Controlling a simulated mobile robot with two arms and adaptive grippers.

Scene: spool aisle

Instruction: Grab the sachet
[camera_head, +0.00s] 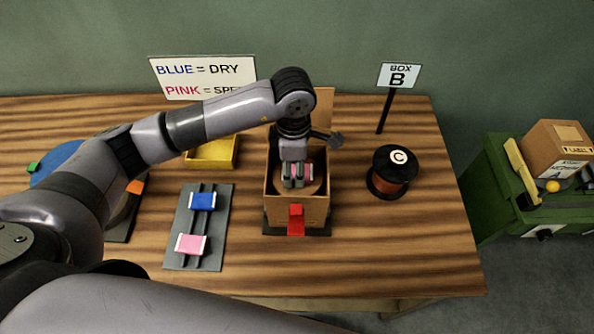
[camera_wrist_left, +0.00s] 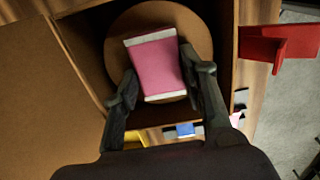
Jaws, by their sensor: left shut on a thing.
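My left gripper (camera_head: 299,180) reaches down into an open cardboard box (camera_head: 297,212) at the middle of the table. Its fingers (camera_wrist_left: 160,92) are shut on a pink sachet with white ends (camera_wrist_left: 158,65), seen over a round brown disc (camera_wrist_left: 120,35) inside the box. In the head view the fingers mostly hide this sachet. Another pink sachet (camera_head: 191,244) and a blue sachet (camera_head: 203,201) lie on a dark grey rack left of the box. My right gripper is not in view.
A red latch (camera_head: 296,220) sticks out from the box front. A black spool marked C (camera_head: 396,172) and a BOX B sign (camera_head: 398,76) stand to the right. A yellow tray (camera_head: 213,153) lies behind the rack (camera_head: 180,225). The table's front right is clear.

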